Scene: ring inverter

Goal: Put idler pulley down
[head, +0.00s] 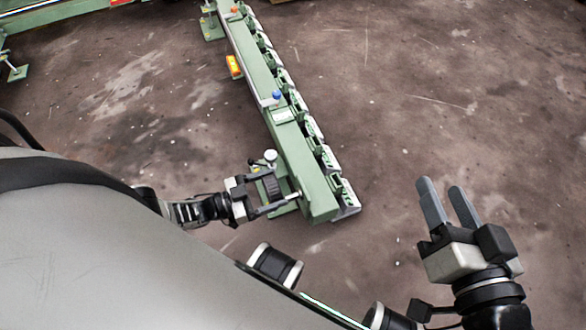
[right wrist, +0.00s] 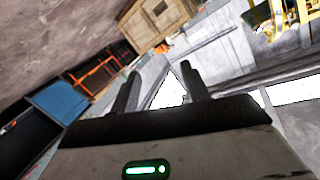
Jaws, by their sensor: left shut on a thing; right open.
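My left gripper (head: 284,182) is at the near end of the long green rail (head: 253,60), on its left side. It is shut on a small dark piece (head: 272,187), which I take to be the idler pulley. The fingers hide part of it, and I cannot tell whether it touches the green part beside it. A white round knob (head: 270,155) stands just beyond the fingers. My right gripper (head: 440,188) is open and empty over bare floor, to the right of the rail. Its two fingers also show apart in the right wrist view (right wrist: 160,72).
Several green and grey units line the rail's right side. A blue button (head: 276,95) and an orange box (head: 234,66) sit along it. Brown floor (head: 420,90) is clear to the right. The right wrist view shows a wooden crate (right wrist: 152,22) and a blue panel (right wrist: 62,103).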

